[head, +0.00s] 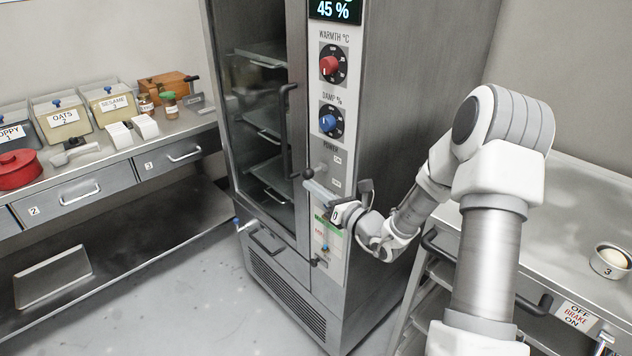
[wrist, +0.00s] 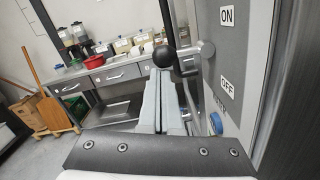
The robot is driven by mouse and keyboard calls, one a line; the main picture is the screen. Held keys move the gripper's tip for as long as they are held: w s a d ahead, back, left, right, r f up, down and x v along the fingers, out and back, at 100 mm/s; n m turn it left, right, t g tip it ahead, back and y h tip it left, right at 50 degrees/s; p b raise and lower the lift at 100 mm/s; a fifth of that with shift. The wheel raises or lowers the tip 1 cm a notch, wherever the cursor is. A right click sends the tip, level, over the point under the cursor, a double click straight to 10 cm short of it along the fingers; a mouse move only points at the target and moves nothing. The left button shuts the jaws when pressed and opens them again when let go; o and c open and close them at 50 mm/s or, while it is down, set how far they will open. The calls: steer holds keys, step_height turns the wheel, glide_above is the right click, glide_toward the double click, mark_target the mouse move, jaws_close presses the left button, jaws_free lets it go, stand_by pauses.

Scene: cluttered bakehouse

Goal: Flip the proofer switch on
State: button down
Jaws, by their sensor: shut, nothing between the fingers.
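The proofer (head: 375,110) is a tall steel cabinet with a glass door and a control panel. Its power switch (head: 308,173) is a short metal lever with a black ball knob, beside the ON label (head: 338,160) and OFF label (head: 336,183). In the wrist view the ball knob (wrist: 164,56) is just beyond my fingertips, slightly lower in the picture than the lever's pivot (wrist: 207,48). My gripper (head: 309,186) is shut and empty, just below the knob; its fingers also show in the wrist view (wrist: 160,78). I cannot tell whether they touch the knob.
A vertical door handle (head: 284,130) stands close left of the switch. A red warmth dial (head: 329,66) and blue damp dial (head: 328,122) sit above it. A smaller lever (head: 318,260) is below. A steel bench with a brake label (head: 575,316) stands right.

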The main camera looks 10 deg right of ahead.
steer(key=r+m+p, duration=0.1)
steer(key=m+p, duration=0.1)
steer(key=shift+a+r+m, duration=0.1)
steer(key=shift+r+m, duration=0.3)
steer(key=shift+r+p, duration=0.15)
steer(key=shift+p, duration=0.25)
steer(key=shift+s, duration=0.1)
